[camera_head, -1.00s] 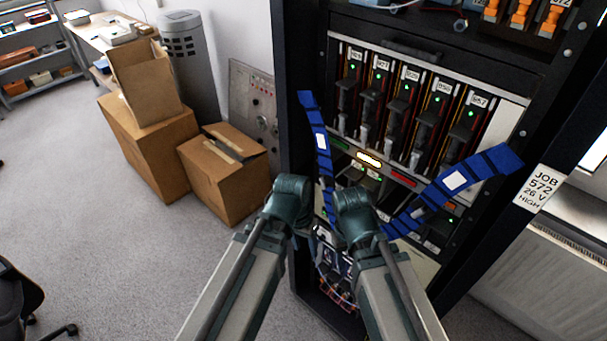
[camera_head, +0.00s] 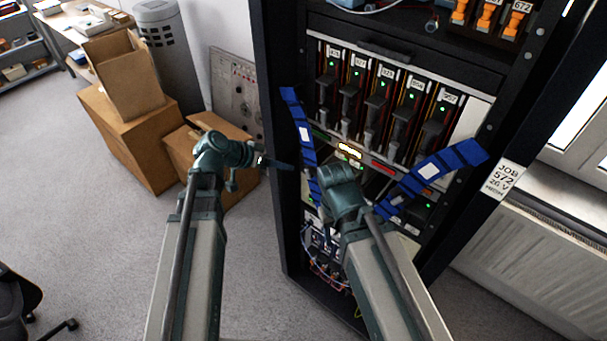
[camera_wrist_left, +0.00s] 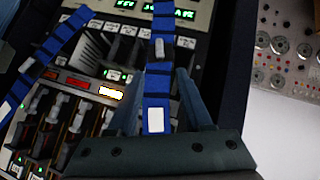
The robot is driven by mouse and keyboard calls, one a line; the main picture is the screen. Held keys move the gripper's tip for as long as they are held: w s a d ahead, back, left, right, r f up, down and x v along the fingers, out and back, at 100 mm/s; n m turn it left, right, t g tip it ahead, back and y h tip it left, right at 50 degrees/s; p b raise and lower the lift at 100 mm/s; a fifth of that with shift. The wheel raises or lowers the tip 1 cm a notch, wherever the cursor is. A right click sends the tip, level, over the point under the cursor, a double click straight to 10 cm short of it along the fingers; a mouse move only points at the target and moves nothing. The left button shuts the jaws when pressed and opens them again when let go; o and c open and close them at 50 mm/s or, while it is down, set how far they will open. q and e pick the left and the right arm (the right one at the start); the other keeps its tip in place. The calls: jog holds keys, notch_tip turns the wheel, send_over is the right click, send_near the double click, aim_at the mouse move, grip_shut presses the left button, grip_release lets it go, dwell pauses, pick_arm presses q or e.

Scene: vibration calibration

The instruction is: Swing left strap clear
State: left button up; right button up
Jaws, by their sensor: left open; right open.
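The left blue strap (camera_head: 304,132), banded in black with a white patch, hangs along the left side of the rack's front. My left gripper (camera_head: 283,165) comes at it from the left. In the left wrist view, the open fingers (camera_wrist_left: 160,112) stand on either side of the strap (camera_wrist_left: 155,118), with its white patch between them; I cannot tell whether they touch it. The right blue strap (camera_head: 430,172) slants up to the right post. My right gripper (camera_head: 328,225) is in front of the rack's lower middle, its fingers mostly hidden by its wrist.
The black rack (camera_head: 268,130) holds a row of modules with green lights (camera_head: 375,100). Cardboard boxes (camera_head: 130,135) stand on the floor at left, with a grey panel (camera_head: 235,90) behind them. A radiator (camera_head: 520,250) is at right.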

aim_at(305, 171)
pick_arm(q)
jog(key=b+x, duration=0.6)
jog(key=x, duration=0.4)
jog(key=shift+w+d+f, duration=0.1)
jog(key=shift+d+f, duration=0.05)
jog(key=shift+d, duration=0.05)
grip_shut()
dwell(1.1)
